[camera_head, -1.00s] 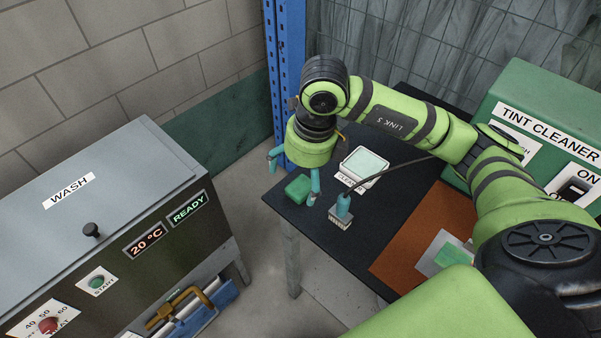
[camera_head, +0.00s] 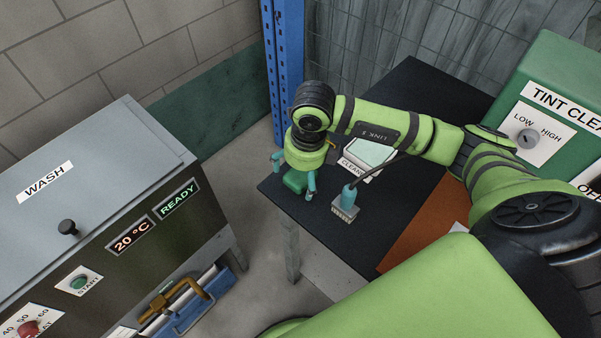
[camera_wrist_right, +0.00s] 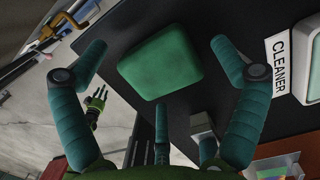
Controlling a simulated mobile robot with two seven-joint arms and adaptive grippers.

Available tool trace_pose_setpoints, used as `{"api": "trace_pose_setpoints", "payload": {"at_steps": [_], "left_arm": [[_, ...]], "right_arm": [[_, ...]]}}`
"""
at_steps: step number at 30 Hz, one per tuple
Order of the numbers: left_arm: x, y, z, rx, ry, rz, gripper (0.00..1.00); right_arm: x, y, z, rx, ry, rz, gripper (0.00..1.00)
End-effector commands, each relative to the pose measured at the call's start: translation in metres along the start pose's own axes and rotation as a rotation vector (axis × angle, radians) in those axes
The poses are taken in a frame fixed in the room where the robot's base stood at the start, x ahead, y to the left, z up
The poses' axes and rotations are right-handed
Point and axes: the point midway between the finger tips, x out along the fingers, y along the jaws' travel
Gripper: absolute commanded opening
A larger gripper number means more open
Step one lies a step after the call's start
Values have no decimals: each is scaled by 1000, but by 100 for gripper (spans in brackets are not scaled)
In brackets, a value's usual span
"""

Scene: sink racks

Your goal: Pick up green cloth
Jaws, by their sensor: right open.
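The green cloth (camera_head: 295,181) is a small folded block near the left corner of the dark table (camera_head: 330,235). My right gripper (camera_head: 295,176) is directly over it, with teal fingers spread open and empty. The gripper body partly hides the cloth in the head view. In the right wrist view the cloth (camera_wrist_right: 160,60) lies flat on the dark top between the spread fingers of my right gripper (camera_wrist_right: 158,62), with gaps on both sides. Contact is not visible.
The green tint cleaner machine (camera_head: 520,120) is at the right. The grey wash machine (camera_head: 100,190) stands left, across a floor gap.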

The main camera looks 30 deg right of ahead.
Motion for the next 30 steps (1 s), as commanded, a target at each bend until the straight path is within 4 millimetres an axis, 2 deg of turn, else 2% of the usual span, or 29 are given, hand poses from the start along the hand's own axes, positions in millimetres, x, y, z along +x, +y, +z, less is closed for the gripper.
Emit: {"api": "trace_pose_setpoints", "payload": {"at_steps": [5,6,8,9,10,15,23,26,30], "left_arm": [[1,10,-5,-6,6,12,40],[1,10,-4,-6,4,13,40],[1,11,-1,-6,-1,13,40],[1,11,2,-6,-4,14,40],[1,11,4,-6,-7,14,40],[0,10,14,-4,-24,13,40],[2,7,15,-2,-26,9,40],[6,7,15,-2,-25,9,40],[12,7,13,-1,-21,8,40]], "right_arm": [[0,0,0,0,-1,0,96],[0,0,0,0,-1,0,80],[0,0,0,0,-1,0,56],[0,0,0,0,-1,0,41],[0,0,0,0,-1,0,38],[0,0,0,0,0,0,38],[-4,0,2,1,-3,0,37],[-18,0,4,-1,-6,0,37],[-46,0,8,-1,-8,-2,37]]}}
